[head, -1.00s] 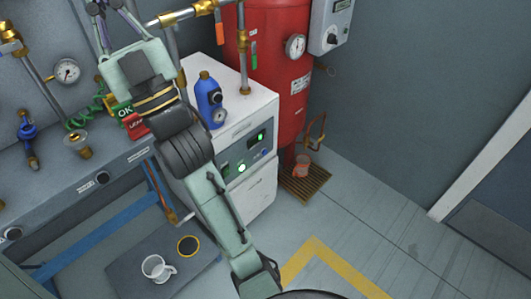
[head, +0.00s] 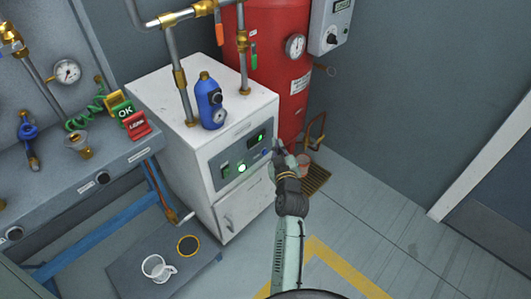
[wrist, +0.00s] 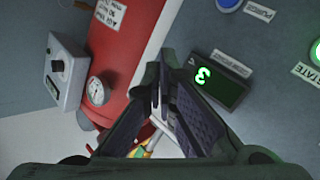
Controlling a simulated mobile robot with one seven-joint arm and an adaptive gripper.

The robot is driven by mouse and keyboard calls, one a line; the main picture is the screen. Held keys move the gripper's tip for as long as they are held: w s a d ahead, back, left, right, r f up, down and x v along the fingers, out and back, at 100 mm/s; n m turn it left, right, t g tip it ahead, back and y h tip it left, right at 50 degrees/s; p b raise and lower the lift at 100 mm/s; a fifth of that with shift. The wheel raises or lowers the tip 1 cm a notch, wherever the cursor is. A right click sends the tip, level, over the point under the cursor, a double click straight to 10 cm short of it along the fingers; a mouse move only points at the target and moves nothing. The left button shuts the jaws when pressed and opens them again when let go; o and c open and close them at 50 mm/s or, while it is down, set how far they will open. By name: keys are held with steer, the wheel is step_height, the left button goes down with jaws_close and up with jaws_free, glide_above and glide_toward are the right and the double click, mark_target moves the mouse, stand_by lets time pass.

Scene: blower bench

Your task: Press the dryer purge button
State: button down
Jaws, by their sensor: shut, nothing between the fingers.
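The dryer is a white cabinet (head: 210,205) with a dark front panel, seen in the head view. The purge button is blue; it shows at the top edge of the wrist view (wrist: 229,4), cut off by the frame, beside a PURGE label (wrist: 259,12). In the head view a small blue spot (head: 266,153) marks it at the panel's right end. My gripper (head: 279,148) is just right of that spot and appears apart from it. In the wrist view my gripper (wrist: 158,100) is shut and empty, with the dryer's green-digit display (wrist: 203,75) to its right.
A lit green button (head: 242,168) is left on the panel. A red tank (head: 280,75) stands behind the dryer, with a gauge (head: 295,46). A blue canister (head: 210,105) and pipes stand on top.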

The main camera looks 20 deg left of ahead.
mark_target(264, 152)
steer(key=d+f+h, duration=0.1)
steer(key=d+f, duration=0.2)
steer(key=f, duration=0.2)
steer(key=s+d+f+g, duration=0.1)
steer(key=d+f, duration=0.2)
steer(key=f, duration=0.2)
steer(key=shift+s+f+g+h, duration=0.2)
steer(key=shift+f+g+h, duration=0.1)
steer(key=shift+h, duration=0.1)
steer(key=shift+r, duration=0.1)
steer(key=w+a+p, duration=0.3)
steer(key=a+p, duration=0.3)
steer(key=a, duration=0.2)
steer(key=shift+a, duration=0.2)
stand_by(0.6)
steer(key=shift+w+a, duration=0.15)
steer(key=shift+a, duration=0.2)
